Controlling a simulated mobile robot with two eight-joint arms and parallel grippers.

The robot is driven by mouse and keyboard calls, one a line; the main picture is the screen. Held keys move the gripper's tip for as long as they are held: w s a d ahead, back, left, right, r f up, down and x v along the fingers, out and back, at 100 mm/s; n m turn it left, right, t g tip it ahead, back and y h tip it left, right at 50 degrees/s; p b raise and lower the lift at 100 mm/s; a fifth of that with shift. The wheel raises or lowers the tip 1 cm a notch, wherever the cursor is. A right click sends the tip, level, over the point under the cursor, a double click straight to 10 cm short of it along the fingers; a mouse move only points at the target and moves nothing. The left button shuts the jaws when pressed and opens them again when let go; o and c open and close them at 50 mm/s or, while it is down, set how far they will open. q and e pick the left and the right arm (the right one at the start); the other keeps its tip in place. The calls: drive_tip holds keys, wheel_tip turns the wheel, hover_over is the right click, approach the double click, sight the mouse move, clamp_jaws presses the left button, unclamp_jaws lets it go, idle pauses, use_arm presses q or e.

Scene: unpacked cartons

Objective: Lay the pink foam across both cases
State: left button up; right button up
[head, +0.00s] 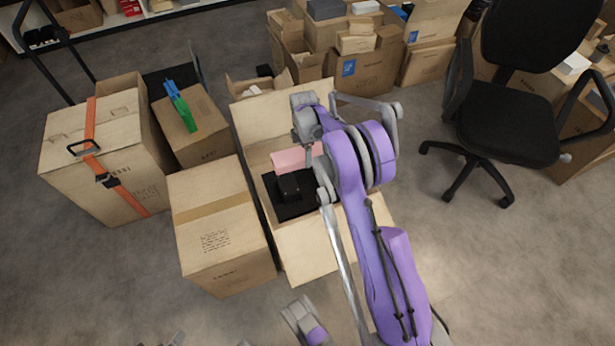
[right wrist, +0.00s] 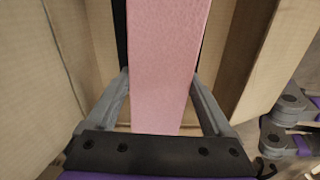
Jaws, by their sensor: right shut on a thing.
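The pink foam (head: 292,160) is a flat-sided block inside the open carton (head: 305,255), at the far side of the black contents. My right gripper (right wrist: 160,80) is shut on the pink foam, which also shows in the right wrist view (right wrist: 166,60) with a finger on each side. In the head view my right arm hides the foam's right end and most of the gripper. Black pieces (head: 289,188) lie in the carton just nearer than the foam; I cannot tell two separate cases apart. My left gripper is not clearly seen.
A closed carton (head: 215,235) stands left of the open one. Behind it is a carton (head: 193,130) with green and blue things on top. A strapped carton (head: 100,150) is at far left. An office chair (head: 510,120) stands right. The floor at lower right is clear.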

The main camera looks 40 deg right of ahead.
drive_tip(key=shift+n, duration=0.3)
drive_tip(key=shift+s+d+f+b, duration=0.15)
drive_tip(key=shift+f+b, duration=0.25)
drive_tip(key=shift+f, duration=1.4)
drive_tip(key=shift+w+d+f+b, duration=0.1)
drive_tip(key=shift+d+f+b, duration=0.25)
drive_tip(key=shift+f, duration=1.5)
drive_tip(key=shift+s+d+f+b, duration=0.1)
drive_tip(key=shift+f+b, duration=0.35)
drive_tip(key=shift+f, duration=1.35)
drive_tip(key=shift+f+b, duration=0.35)
drive_tip(key=shift+f, duration=0.05)
drive_tip(key=o, duration=1.1)
drive_tip(key=shift+c, duration=0.2)
